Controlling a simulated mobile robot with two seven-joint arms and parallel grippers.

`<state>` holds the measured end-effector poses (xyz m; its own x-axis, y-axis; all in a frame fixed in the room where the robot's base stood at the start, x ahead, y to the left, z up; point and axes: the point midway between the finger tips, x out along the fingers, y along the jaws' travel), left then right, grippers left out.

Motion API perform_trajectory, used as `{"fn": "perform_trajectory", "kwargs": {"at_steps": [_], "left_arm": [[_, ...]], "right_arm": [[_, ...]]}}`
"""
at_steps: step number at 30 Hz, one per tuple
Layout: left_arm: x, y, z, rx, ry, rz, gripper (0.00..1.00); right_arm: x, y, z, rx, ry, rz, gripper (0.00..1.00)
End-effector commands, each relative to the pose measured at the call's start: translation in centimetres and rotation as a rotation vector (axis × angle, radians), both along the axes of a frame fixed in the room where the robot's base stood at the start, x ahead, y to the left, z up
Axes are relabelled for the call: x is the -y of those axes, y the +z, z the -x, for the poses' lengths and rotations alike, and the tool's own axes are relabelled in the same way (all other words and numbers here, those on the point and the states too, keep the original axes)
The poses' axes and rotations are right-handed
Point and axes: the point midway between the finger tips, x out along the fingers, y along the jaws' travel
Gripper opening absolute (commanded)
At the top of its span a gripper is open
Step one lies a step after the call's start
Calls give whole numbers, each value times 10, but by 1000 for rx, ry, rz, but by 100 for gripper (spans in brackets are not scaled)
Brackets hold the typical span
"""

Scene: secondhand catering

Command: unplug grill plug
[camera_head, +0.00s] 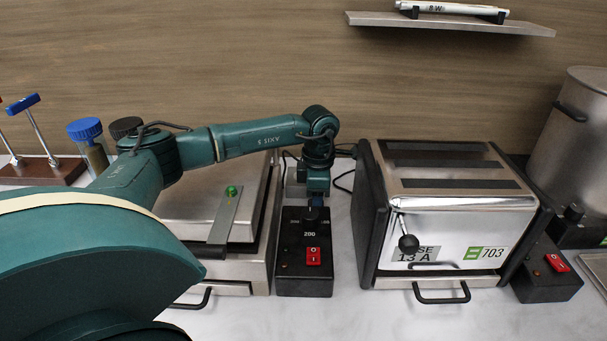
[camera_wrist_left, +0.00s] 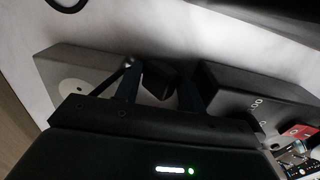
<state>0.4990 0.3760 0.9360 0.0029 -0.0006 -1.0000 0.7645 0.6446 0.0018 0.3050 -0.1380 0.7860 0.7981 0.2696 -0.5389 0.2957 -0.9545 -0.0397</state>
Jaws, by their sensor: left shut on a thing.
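My left gripper (camera_head: 317,198) reaches down behind the black control box (camera_head: 303,262) of the grill (camera_head: 187,212). In the left wrist view, the fingers of my left gripper (camera_wrist_left: 160,92) are shut on a dark block, the grill plug (camera_wrist_left: 157,76). The plug is at the end of a grey socket box (camera_wrist_left: 72,82) with a pale round spot on its face. I cannot tell whether the plug is seated in it. In the head view the plug is hidden by the gripper. My right gripper is not in view.
A steel toaster (camera_head: 455,215) with a black side stands close to the right of the gripper. A black cable (camera_head: 343,181) lies behind. A large pot (camera_head: 577,130) is at the far right, and a shelf (camera_head: 450,22) hangs above. Clear counter lies in front.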

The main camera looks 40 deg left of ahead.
Motion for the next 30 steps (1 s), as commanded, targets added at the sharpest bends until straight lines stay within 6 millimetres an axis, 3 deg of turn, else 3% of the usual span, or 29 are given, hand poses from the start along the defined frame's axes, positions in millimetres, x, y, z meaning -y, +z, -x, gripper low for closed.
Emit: {"fn": "perform_trajectory", "kwargs": {"at_steps": [9,10,19,26,30], "left_arm": [[0,-9,1,-6,-1,-3,3],[0,-10,1,-7,-1,-2,40],[0,-12,2,-9,-3,-4,65],[-1,-10,2,-7,-6,-7,65],[-1,3,2,-6,-7,-7,65]], "right_arm": [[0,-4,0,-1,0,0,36],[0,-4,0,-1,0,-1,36],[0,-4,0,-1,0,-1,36],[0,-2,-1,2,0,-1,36],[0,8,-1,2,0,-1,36]]}}
